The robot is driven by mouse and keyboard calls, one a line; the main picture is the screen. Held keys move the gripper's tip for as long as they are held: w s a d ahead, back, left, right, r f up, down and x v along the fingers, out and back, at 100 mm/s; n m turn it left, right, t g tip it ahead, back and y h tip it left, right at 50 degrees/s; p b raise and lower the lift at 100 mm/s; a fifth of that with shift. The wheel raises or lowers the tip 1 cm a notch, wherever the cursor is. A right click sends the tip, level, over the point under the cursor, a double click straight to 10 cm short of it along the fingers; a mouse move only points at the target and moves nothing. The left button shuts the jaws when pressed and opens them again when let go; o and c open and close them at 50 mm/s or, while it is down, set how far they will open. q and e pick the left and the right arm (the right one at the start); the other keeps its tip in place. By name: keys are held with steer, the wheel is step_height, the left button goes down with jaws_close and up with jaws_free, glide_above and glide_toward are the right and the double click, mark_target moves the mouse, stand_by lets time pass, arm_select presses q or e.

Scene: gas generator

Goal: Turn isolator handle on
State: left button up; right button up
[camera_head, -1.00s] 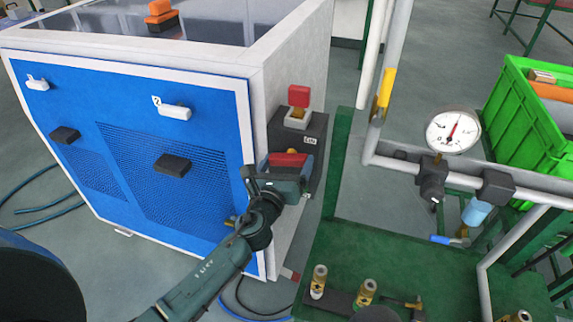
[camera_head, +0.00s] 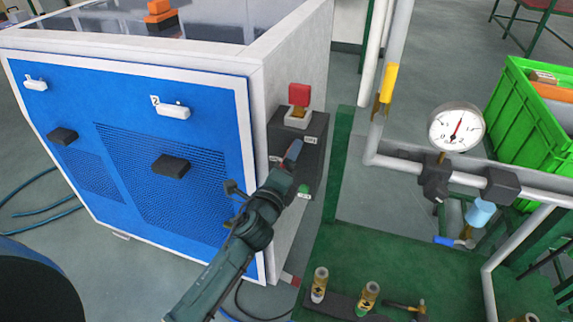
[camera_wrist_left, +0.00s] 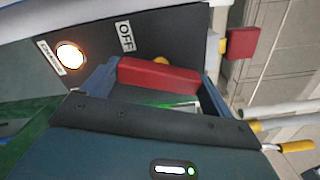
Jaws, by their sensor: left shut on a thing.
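The red isolator handle (camera_wrist_left: 157,77) is a bar between the two fingers of my left gripper in the left wrist view. My left gripper (camera_head: 291,160) is shut on it, at the dark box (camera_head: 310,165) on the side of the white and blue cabinet. In the head view the gripper hides the handle. An OFF label (camera_wrist_left: 125,37) and a glowing lamp (camera_wrist_left: 70,56) sit on the box face beside the handle in the left wrist view. My right gripper is not in view.
The blue cabinet panel (camera_head: 100,120) is close on the left. White pipes with a pressure gauge (camera_head: 456,128) and a green crate (camera_head: 530,115) stand to the right.

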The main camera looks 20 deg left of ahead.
arm_select(q)
steer(key=n, duration=0.4)
steer(key=shift+n, duration=0.3)
stand_by(0.5)
steer(key=o, duration=0.8)
steer(key=s+b, duration=0.1)
steer(key=s, duration=1.2)
steer(key=shift+a+b, duration=0.25)
steer(key=shift+b, duration=0.05)
steer(key=shift+s, duration=0.15)
